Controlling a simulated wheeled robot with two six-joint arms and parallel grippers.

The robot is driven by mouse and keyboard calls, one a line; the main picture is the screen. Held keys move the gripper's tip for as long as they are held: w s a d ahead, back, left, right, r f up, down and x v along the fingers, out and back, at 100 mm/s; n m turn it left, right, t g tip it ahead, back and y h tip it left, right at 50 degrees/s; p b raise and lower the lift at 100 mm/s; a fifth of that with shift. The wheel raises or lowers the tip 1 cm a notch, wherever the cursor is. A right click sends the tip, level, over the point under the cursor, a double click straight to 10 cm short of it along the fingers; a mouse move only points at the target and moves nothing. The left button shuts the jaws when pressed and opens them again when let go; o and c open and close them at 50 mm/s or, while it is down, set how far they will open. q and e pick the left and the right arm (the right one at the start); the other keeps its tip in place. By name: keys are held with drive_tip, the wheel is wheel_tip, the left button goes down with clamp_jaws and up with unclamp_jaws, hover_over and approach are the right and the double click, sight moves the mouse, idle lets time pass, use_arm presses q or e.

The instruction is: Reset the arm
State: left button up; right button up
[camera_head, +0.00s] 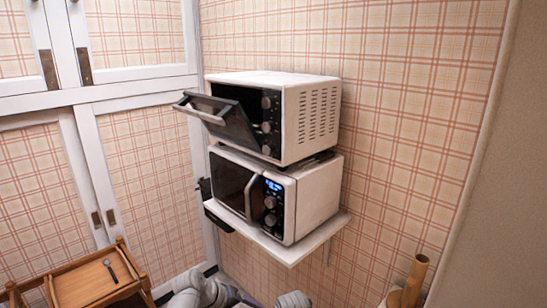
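Grey-white rounded arm links of mine show at the bottom edge of the head view, left of centre and at centre. Neither gripper's fingers can be made out, so I cannot see what they hold. A white toaster oven (311,116) stands on top of a white microwave (317,199). The oven's dark glass door (222,115) is tilted partly open, with its handle toward the left. The microwave's door (232,184) looks shut, and its blue display is lit.
The microwave stands on a white wall shelf (290,254) that juts out above my arms. A wooden table or tray (85,286) with a dark utensil (109,270) is at bottom left. White-framed cabinets (140,85) line the left. A tan cylinder (415,278) stands at bottom right.

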use_arm(q)
drive_tip(key=s+a+f+m+g+y, duration=0.3)
drive_tip(key=s+a+f+y, duration=0.1)
drive_tip(key=s+a+y, duration=0.3)
drive_tip(key=s+d+m+g, duration=0.1)
drive_tip(key=s+d+m, duration=0.4)
drive_tip(key=d, duration=0.4)
wheel_tip(320, 180, down, 30)
drive_tip(key=n+b, duration=0.1)
drive_tip(key=b, duration=2.8)
drive_tip(key=shift+s+y+b, duration=0.4)
drive_tip(key=shift+s, duration=0.05)
